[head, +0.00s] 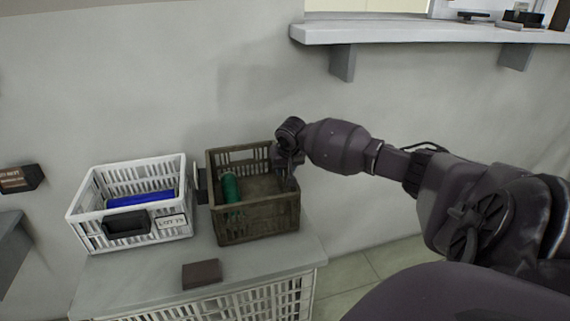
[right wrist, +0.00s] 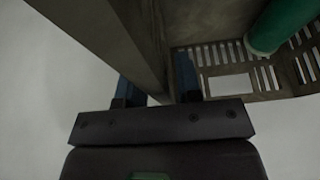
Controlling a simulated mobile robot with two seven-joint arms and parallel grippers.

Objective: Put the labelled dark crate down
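The dark olive-brown slatted crate (head: 262,222) is at the right end of the grey bench top in the head view, upright. I cannot tell whether its base touches the top. No label shows on its visible sides. A green cylinder (head: 231,188) lies inside it. My right gripper (head: 287,176) is at the crate's right wall. In the right wrist view my right gripper (right wrist: 157,85) has one finger on each side of the crate wall (right wrist: 105,35), closed on it. The green cylinder (right wrist: 272,27) shows inside. My left gripper is not in view.
A white crate (head: 85,213) with a blue item (head: 140,200) and a white label (head: 171,222) stands close to the left. A small dark brown block (head: 201,273) lies in front on the bench top (head: 130,280). A white shelf (head: 400,33) juts from the wall above right.

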